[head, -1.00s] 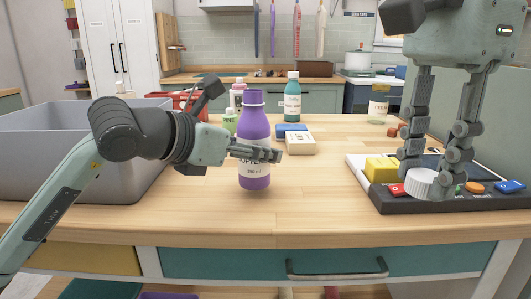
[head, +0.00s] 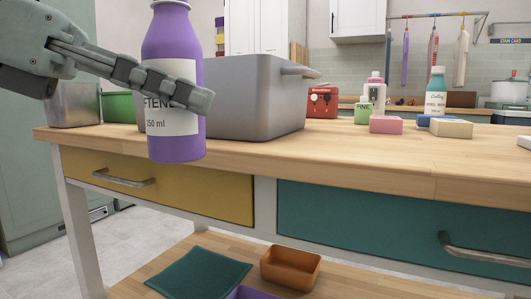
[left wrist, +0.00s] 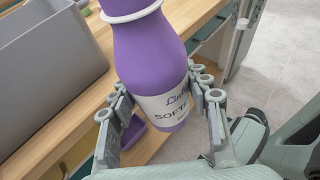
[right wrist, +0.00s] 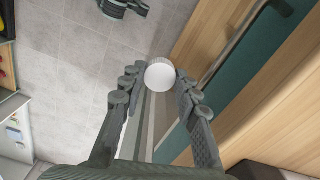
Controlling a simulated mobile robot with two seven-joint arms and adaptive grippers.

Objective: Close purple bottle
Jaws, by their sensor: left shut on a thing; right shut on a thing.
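The purple bottle (head: 173,125) with a white label is in my left gripper (head: 160,85), whose fingers close around its body. It is held upright, off the table and in front of its front edge. Its top is cut off in the head view. In the left wrist view the bottle (left wrist: 150,50) sits between both fingers, with a white ring at its neck and its mouth out of frame. My right gripper (right wrist: 155,90) is out of the head view. In the right wrist view it is shut on a round, ribbed white cap (right wrist: 160,76) at its fingertips.
A grey bin (head: 255,95) stands on the wooden table (head: 330,150) behind the bottle. A pink soap bar (head: 386,124), a teal bottle (head: 435,95) and other items stand farther right. A yellow drawer (head: 180,185) and a teal drawer (head: 370,225) are below the tabletop.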

